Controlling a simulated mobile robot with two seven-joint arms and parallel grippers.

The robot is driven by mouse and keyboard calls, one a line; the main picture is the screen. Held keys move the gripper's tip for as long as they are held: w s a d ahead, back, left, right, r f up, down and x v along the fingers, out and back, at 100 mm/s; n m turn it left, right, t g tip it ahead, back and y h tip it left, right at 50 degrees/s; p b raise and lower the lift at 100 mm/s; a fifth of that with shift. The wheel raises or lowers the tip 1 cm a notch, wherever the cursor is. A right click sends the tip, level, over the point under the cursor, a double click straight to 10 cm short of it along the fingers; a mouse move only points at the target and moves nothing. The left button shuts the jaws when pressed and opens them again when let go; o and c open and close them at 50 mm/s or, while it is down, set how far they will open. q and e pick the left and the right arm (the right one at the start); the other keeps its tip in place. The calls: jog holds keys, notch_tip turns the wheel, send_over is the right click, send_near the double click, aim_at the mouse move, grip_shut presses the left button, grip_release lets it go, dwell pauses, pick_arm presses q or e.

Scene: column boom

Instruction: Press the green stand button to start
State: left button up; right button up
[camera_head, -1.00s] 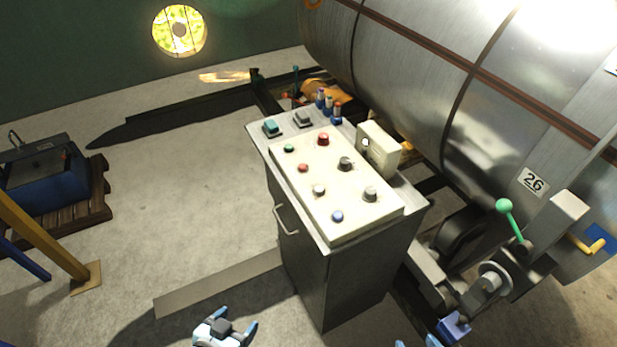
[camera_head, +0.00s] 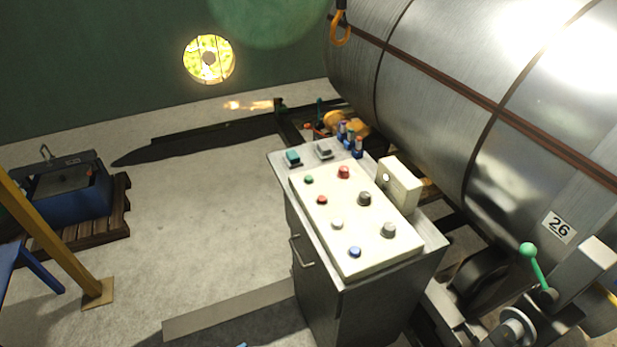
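The control stand (camera_head: 314,315) is a grey cabinet with a cream sloped panel (camera_head: 330,238) on top. A small green button (camera_head: 309,180) sits at the panel's upper left corner, unobstructed. Just below it is a red button (camera_head: 322,200), and to its right a larger red button (camera_head: 344,172). A teal-topped switch box (camera_head: 292,158) stands on the cabinet top behind the green button. Only a pale blue tip of my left gripper (camera_head: 241,345) shows at the bottom edge, well below the panel and apart from it. My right gripper is out of view.
White and dark knobs and a blue button (camera_head: 355,252) share the panel. A cream box (camera_head: 399,184) stands at its right. A large metal drum (camera_head: 440,90) fills the right side, with a green-knobbed lever (camera_head: 528,250) below.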

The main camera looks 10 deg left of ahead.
pick_arm(q)
grip_shut()
dwell(1.3)
jog(key=shift+w, duration=0.1)
